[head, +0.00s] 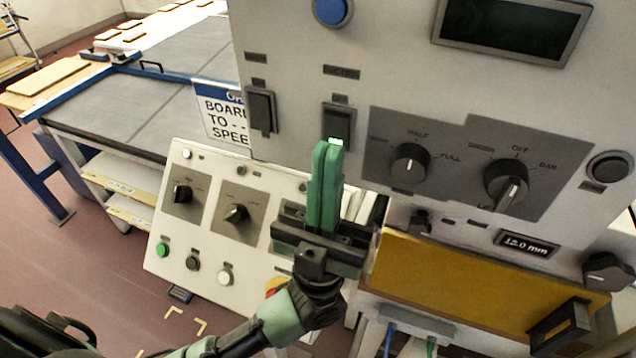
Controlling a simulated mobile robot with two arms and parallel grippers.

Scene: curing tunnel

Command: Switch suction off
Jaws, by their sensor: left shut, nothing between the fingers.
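My left gripper (326,148) is shut and empty, its green fingers pointing up at the upright control panel (290,30). Its tips are at the lower end of a black rocker switch (339,118), where a small green-white light (336,141) shows. I cannot tell whether the tips touch the switch. A second black rocker switch (262,110) sits to its left, with no light visible. The labels above both switches are too small to read, so I cannot tell which one is for suction. My right gripper is not in view.
Right of the switches are a HALF/FULL knob (410,163) and a larger selector knob (507,184). A blue button (331,10) and dark display (516,24) are above. A sloped panel (215,262) with knobs and buttons lies lower left.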

